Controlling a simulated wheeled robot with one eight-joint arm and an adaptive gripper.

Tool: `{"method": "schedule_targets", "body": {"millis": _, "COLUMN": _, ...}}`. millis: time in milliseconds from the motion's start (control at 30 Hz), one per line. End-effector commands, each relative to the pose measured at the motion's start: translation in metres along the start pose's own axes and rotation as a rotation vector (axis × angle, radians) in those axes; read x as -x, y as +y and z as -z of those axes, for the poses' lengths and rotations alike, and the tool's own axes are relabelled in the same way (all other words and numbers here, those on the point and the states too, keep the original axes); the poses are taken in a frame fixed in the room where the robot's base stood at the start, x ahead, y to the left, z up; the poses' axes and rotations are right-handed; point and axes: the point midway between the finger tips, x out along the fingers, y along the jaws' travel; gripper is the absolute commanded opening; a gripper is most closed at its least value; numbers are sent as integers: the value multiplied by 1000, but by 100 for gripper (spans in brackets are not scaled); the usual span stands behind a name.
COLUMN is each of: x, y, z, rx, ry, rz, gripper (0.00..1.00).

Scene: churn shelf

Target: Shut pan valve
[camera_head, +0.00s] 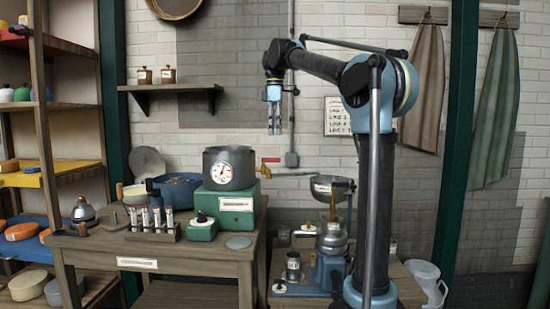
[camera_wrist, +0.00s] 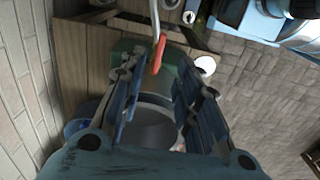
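The valve shows in the head view as a red lever handle (camera_head: 270,160) on a brass body (camera_head: 265,171), right of the grey pan (camera_head: 228,168) with its round dial. The pan sits on a green base (camera_head: 227,204). In the wrist view the red handle (camera_wrist: 158,56) lies beyond my fingers, beside a grey pipe, with the pan (camera_wrist: 152,128) below. My gripper (camera_head: 274,132) points down, above the valve and apart from it. Its two fingers stand apart in the wrist view (camera_wrist: 158,85), with nothing held between them.
A wall pipe (camera_head: 291,120) runs down behind my gripper. A blue bowl (camera_head: 177,190) and a rack of tubes (camera_head: 153,226) stand left of the pan. A hopper machine (camera_head: 332,240) stands at the right. A small wall shelf (camera_head: 170,88) holds two jars.

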Motion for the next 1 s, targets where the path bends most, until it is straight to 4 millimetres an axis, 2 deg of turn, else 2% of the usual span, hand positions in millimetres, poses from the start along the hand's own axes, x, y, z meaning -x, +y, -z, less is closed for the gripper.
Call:
{"method": "schedule_targets", "body": {"millis": 300, "x": -55, "y": 0, "z": 0, "rx": 0, "ry": 0, "rz": 0, "gripper": 30}}
{"method": "schedule_targets", "body": {"millis": 500, "x": -84, "y": 0, "z": 0, "rx": 0, "ry": 0, "rz": 0, "gripper": 30}}
{"method": "schedule_targets", "body": {"millis": 700, "x": -99, "y": 0, "z": 0, "rx": -1, "ry": 0, "rz": 0, "gripper": 30}}
{"method": "schedule_targets", "body": {"millis": 1000, "x": -102, "y": 0, "z": 0, "rx": -1, "ry": 0, "rz": 0, "gripper": 30}}
